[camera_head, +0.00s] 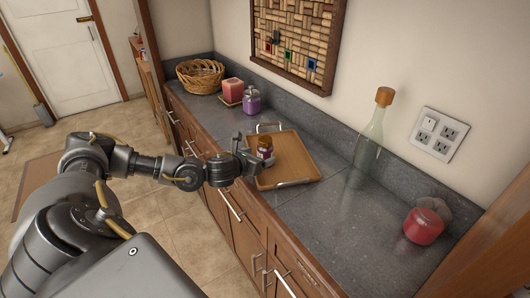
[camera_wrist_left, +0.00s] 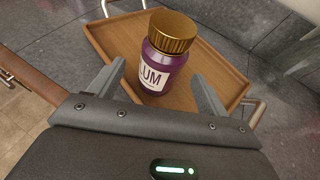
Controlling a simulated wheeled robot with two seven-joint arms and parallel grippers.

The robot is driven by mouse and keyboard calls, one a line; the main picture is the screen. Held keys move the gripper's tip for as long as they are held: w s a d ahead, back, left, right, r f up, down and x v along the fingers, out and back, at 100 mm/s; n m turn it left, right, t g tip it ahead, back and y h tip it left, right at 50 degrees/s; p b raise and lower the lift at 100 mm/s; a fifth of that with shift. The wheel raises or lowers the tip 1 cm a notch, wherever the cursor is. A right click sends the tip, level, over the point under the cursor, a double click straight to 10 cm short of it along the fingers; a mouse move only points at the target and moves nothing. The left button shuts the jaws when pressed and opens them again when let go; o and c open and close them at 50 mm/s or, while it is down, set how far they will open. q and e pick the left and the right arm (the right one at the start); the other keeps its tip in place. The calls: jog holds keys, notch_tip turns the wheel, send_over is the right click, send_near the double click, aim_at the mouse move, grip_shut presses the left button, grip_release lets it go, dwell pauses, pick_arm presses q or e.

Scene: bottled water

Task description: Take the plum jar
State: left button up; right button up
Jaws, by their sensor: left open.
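The plum jar (camera_head: 265,150) stands upright on a wooden tray (camera_head: 291,158) on the counter. In the left wrist view the plum jar (camera_wrist_left: 165,62) is purple with a gold lid and a white label reading "LUM". My left gripper (camera_head: 248,155) is at the left side of the jar, low over the tray's edge. In the left wrist view its two open fingers (camera_wrist_left: 160,88) lie on either side of the jar, with gaps visible to both. The tray (camera_wrist_left: 115,35) also shows there. My right gripper is not in view.
A purple lidded jar (camera_head: 252,101), a pink candle (camera_head: 232,91) and a wicker basket (camera_head: 200,74) stand farther back on the counter. A clear corked bottle (camera_head: 368,146) and a red jar (camera_head: 423,226) stand to the right. The counter (camera_head: 345,225) in front of the bottle is clear.

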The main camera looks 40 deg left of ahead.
aim_at(261, 147)
pick_arm(q)
jog(key=p+x, duration=0.1)
jog(key=x, duration=0.1)
jog(key=p+x, duration=0.1)
jog(key=shift+w, duration=0.45)
jog(key=shift+w+a+f, duration=0.1)
jog(key=shift+w+f, duration=0.1)
jog(key=shift+w, duration=0.2)
jog(key=c, duration=1.2)
jog(key=shift+r, duration=0.1)
jog(key=shift+r, duration=0.25)
notch_tip(261, 147, up, 3)
jog(key=shift+f+b, duration=0.25)
jog(key=shift+b, duration=0.65)
jog(key=s+a+r+b, duration=0.1)
jog(key=s+a+r, duration=0.1)
jog(key=s+r, duration=0.1)
jog(key=s+a+r+b, duration=0.1)
jog(key=s+a+r, duration=0.1)
jog(key=s, duration=0.3)
jog(key=s+a+r+b, duration=0.2)
jog(key=s+r, duration=0.2)
jog(key=shift+s+a+r, duration=0.15)
jog(key=shift+a+r, duration=0.2)
jog(key=shift+r, duration=0.05)
